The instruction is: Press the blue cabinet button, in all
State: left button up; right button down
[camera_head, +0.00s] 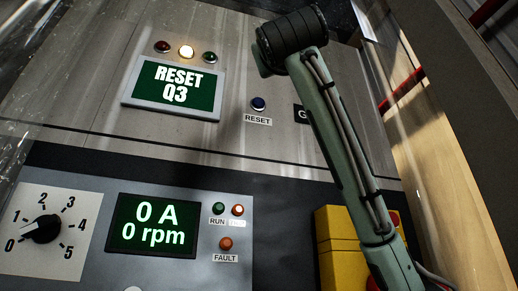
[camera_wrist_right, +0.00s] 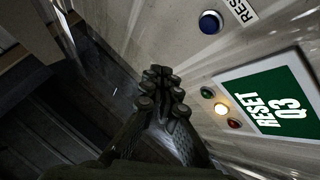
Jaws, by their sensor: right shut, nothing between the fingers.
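The blue button (camera_head: 258,103) sits on the grey cabinet panel (camera_head: 180,145) above a label reading RESET, to the right of the green display (camera_head: 172,86) that reads RESET Q3. In the right wrist view the blue button (camera_wrist_right: 210,22) is at the top, right of centre. My right gripper (camera_wrist_right: 163,78) is shut and empty in that view. Its fingertips appear below and left of the button, apart from it in the picture. In the head view my right arm crosses the right side, and its gripper does not show. My left gripper is in neither view.
Three lamps (camera_head: 186,51) sit above the display, the middle one lit. Below are a dial (camera_head: 42,229), a display (camera_head: 152,224) reading 0 A and 0 rpm, and RUN and FAULT lamps (camera_head: 226,243). A yellow box (camera_head: 336,245) stands partly behind my arm.

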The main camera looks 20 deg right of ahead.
aim_at(259, 103)
pick_arm(q)
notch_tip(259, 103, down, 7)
jog(key=p, duration=0.3)
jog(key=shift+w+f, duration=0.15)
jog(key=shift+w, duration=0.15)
pick_arm(e)
jog(key=w, duration=0.8)
jog(key=shift+w, duration=0.35)
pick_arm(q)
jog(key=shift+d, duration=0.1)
pick_arm(e)
jog(key=shift+a, duration=0.1)
jog(key=shift+w, duration=0.2)
jog(key=shift+w, duration=0.25)
